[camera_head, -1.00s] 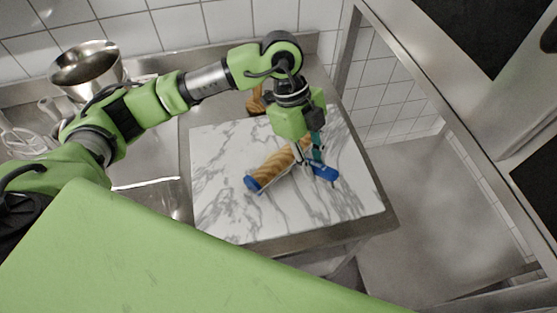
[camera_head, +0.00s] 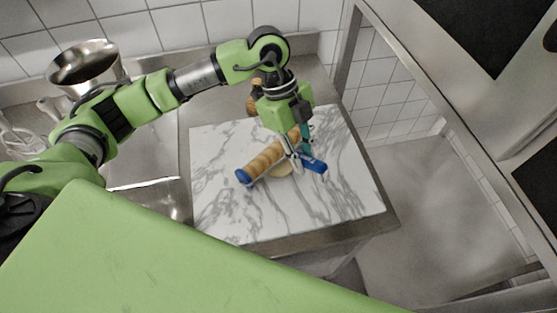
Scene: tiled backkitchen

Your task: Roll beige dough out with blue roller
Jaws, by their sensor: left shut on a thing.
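The beige dough (camera_head: 281,170) is a small round piece on the board, partly hidden under the roller and the gripper fingers. I cannot tell whether the roller touches the dough. My right gripper is not in view.
The marble board (camera_head: 335,195) lies on a steel counter and has free room around the roller. A steel pot (camera_head: 88,66) and a whisk (camera_head: 18,140) are at the left, near a sink (camera_head: 155,195).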

